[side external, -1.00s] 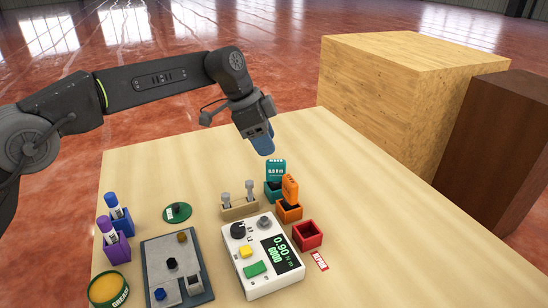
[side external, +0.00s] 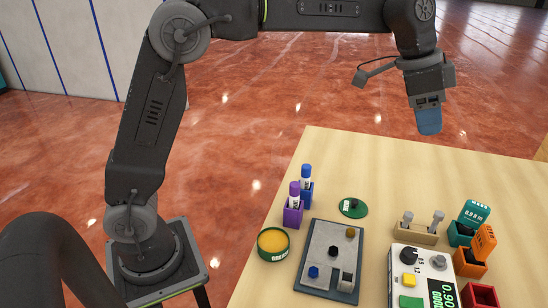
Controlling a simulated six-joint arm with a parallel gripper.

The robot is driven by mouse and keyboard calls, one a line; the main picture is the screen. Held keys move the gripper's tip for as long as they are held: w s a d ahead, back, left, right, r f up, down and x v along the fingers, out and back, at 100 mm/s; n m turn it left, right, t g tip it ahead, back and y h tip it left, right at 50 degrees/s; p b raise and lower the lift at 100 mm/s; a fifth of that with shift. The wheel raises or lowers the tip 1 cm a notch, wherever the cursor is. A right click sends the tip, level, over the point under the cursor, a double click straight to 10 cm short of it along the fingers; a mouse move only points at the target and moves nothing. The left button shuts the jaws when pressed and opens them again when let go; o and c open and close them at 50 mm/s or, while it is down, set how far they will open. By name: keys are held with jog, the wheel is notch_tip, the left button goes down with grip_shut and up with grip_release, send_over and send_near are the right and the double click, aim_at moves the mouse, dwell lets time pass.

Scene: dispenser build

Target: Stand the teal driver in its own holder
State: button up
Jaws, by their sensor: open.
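The teal driver (side external: 476,213) stands in the teal holder (side external: 458,236) at the right of the table, with its lettered head above the rim. It looks slanted in this view. I cannot see how deep it sits. My gripper (side external: 429,122), with blue fingers, points down above the far part of the table, up and to the left of the driver in the picture. It is open, with nothing visible in it and clear space between it and the driver.
An orange driver (side external: 484,242) stands in an orange holder (side external: 469,263) beside the teal one. A red holder (side external: 480,295), a tan rack with two metal pieces (side external: 428,238), a white meter (side external: 420,264), a grey plate (side external: 325,265), purple and blue holders and a grease tin (side external: 273,244) stand nearby.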

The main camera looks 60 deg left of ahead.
jog(key=s+a+f+n+y, duration=0.1)
jog(key=s+a+f+n, duration=0.1)
jog(key=s, duration=0.7)
jog(key=s+a+f+n+t+y, duration=0.1)
jog(key=s+a+f+n, duration=0.2)
jog(key=s+a, duration=0.3)
jog(key=s+a+f+n+t+y, duration=0.1)
jog(key=s+a+f+n, duration=0.2)
jog(key=s, duration=1)
jog(key=shift+s+a+n, duration=0.15)
jog(key=shift+a+n, duration=0.55)
jog(key=shift+a, duration=0.35)
